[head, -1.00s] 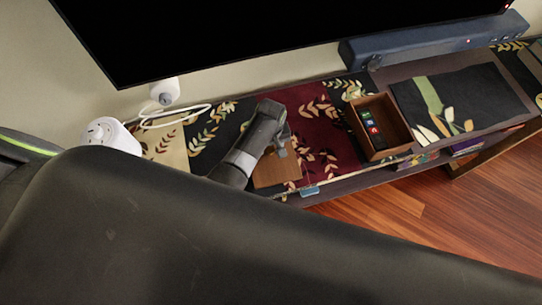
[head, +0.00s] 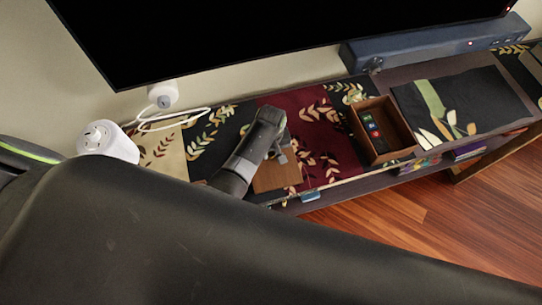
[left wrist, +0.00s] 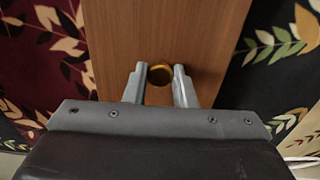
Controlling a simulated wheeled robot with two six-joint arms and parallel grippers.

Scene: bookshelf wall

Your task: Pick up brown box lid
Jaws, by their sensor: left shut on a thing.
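The brown box lid (head: 275,176) is a flat wooden panel over the patterned runner, partly hidden by my left arm in the head view. In the left wrist view the lid (left wrist: 165,40) fills the middle, with a round gold knob (left wrist: 160,75) on it. My left gripper (left wrist: 160,83) has one finger on each side of the knob and is shut on it. In the head view my left gripper (head: 281,152) is over the lid. I cannot tell whether the lid touches the runner. The open brown box (head: 408,142) stands to the right, with dark items inside. My right gripper is not in view.
A dark cabinet top carries a leaf-patterned runner (head: 314,110). A blue-grey soundbar (head: 430,44) lies at the back under a black screen (head: 270,30). A white round device (head: 108,140) and a cable are at the left. Wooden floor (head: 420,210) is in front.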

